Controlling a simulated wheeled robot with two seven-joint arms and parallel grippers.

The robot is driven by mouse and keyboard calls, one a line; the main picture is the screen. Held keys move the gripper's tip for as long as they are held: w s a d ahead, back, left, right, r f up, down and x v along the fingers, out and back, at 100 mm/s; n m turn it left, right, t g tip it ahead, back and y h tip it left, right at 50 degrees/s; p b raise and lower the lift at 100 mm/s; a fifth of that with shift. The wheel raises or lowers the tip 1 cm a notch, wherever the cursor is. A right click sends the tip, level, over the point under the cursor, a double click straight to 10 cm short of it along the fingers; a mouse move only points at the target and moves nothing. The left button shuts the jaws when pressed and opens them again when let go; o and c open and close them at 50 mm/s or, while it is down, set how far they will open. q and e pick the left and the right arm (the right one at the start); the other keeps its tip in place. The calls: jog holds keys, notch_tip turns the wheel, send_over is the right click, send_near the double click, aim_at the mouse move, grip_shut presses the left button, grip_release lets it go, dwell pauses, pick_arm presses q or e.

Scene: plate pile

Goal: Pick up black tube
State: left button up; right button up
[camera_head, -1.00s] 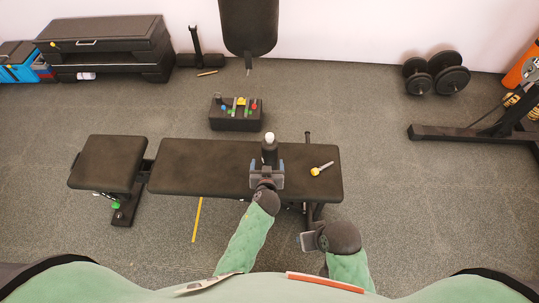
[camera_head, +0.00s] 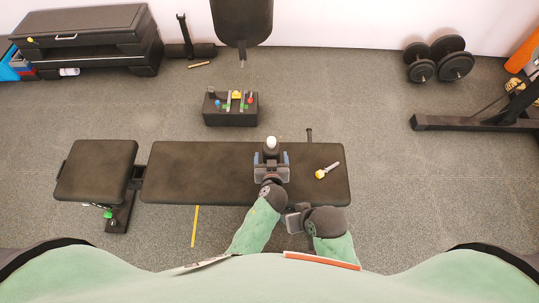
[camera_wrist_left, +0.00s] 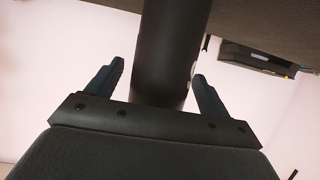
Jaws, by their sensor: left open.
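The black tube (camera_head: 271,150) with a white top stands upright on the dark bench (camera_head: 200,172). My left gripper (camera_head: 271,158) is open, with one finger on each side of the tube. In the left wrist view the tube (camera_wrist_left: 170,55) is between the two spread fingers of the left gripper (camera_wrist_left: 158,85), with gaps on both sides. The tube's lower part is hidden in the head view by the gripper. My right gripper (camera_head: 294,219) is low beside the bench's front edge, and its fingers are not clear.
A yellow-ended stick (camera_head: 327,171) lies on the bench to the right of the tube. A black box with coloured items (camera_head: 231,108) sits on the floor behind the bench. The bench left of the tube is clear.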

pick_arm(q)
jog(key=shift+c, duration=0.8)
jog(key=c, duration=1.1)
jog(key=shift+r, duration=0.1)
jog(key=shift+c, duration=0.9)
jog(key=shift+w, duration=0.1)
pick_arm(e)
jog(key=shift+d, duration=0.1)
jog(key=shift+w, duration=0.15)
